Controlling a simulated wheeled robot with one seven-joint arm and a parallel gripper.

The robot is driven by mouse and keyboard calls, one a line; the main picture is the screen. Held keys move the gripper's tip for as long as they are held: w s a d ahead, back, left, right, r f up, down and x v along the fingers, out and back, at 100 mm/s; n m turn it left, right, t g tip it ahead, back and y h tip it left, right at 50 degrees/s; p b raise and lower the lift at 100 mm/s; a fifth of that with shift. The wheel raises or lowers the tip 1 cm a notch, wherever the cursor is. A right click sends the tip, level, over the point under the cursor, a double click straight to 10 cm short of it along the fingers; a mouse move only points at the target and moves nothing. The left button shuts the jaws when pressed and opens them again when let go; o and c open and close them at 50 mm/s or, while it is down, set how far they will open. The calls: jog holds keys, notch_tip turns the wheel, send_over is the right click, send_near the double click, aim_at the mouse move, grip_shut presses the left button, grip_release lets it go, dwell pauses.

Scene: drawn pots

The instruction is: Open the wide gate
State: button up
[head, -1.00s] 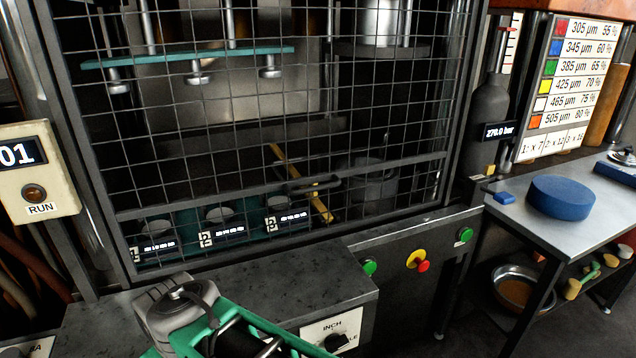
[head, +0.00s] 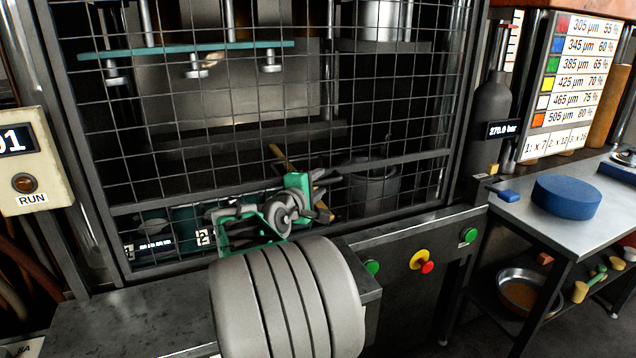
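The wide gate (head: 110,165) is a dark framed wire-mesh panel across the front of the machine, and it looks closed. A crossbar (head: 400,161) runs along its lower part. The gate's handle sits on that bar near the middle and is now largely hidden behind my gripper. My gripper (head: 324,190), green and grey, is at the lower middle of the gate, right at the handle's place. Its fingers are small and overlap the mesh, so I cannot tell whether they touch or grip the handle.
Behind the mesh are a teal plate (head: 240,49), a yellowish rod (head: 281,156) and a grey pot (head: 374,186). A grey ledge (head: 130,310) juts out below the gate. A control panel with green buttons (head: 468,235) and a red knob (head: 428,268) is right. A side table (head: 520,215) holds a blue disc (head: 567,197).

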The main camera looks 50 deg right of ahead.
jog(key=shift+d, duration=0.2)
jog(key=shift+c, duration=0.6)
grip_shut()
jog(key=shift+f, duration=0.1)
dwell(0.6)
